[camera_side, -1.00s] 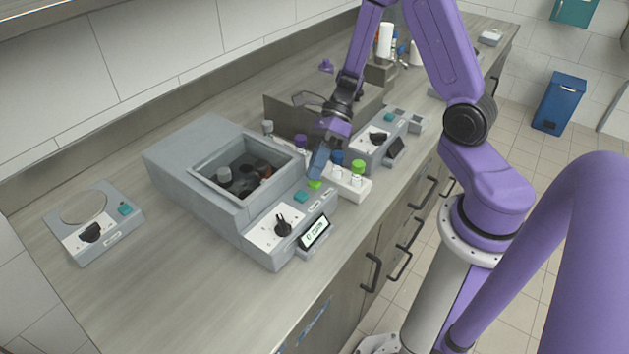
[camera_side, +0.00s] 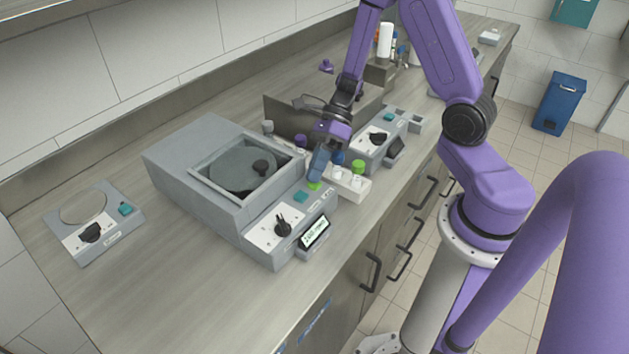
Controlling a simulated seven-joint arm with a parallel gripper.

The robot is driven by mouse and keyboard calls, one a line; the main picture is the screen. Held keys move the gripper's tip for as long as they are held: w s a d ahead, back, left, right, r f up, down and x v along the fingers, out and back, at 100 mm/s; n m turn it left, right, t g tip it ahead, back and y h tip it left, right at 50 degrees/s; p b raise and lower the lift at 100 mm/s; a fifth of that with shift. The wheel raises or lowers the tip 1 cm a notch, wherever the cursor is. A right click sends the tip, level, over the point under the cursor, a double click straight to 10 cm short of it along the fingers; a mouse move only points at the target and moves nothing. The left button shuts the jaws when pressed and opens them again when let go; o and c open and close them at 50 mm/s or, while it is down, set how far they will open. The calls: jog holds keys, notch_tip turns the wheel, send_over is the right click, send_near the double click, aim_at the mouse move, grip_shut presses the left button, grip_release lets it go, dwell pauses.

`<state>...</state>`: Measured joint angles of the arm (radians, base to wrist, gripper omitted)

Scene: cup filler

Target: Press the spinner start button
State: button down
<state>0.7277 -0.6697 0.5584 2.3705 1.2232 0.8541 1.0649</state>
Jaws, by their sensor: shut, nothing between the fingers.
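The spinner (camera_side: 187,164) is a grey box with a square well on the counter. In its well is a smooth grey disc (camera_side: 238,172) with a dark knob-like shape (camera_side: 263,167). Its front panel has a black dial (camera_side: 283,228), a lit display (camera_side: 315,232), a teal button (camera_side: 300,197) and a bright green button (camera_side: 314,185). My gripper (camera_side: 317,176) is shut and empty, pointing down with its tips at the green button. They seem to touch it, and partly hide it.
A white rack (camera_side: 352,187) with green-capped and blue-capped items stands just right of my gripper. Behind it is another grey device (camera_side: 375,140) with a dial. The front-left counter is clear.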

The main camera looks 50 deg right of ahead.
dwell(0.5)
jog(key=shift+r, duration=0.8)
jog(key=shift+r, duration=0.1)
jog(key=shift+r, duration=2.4)
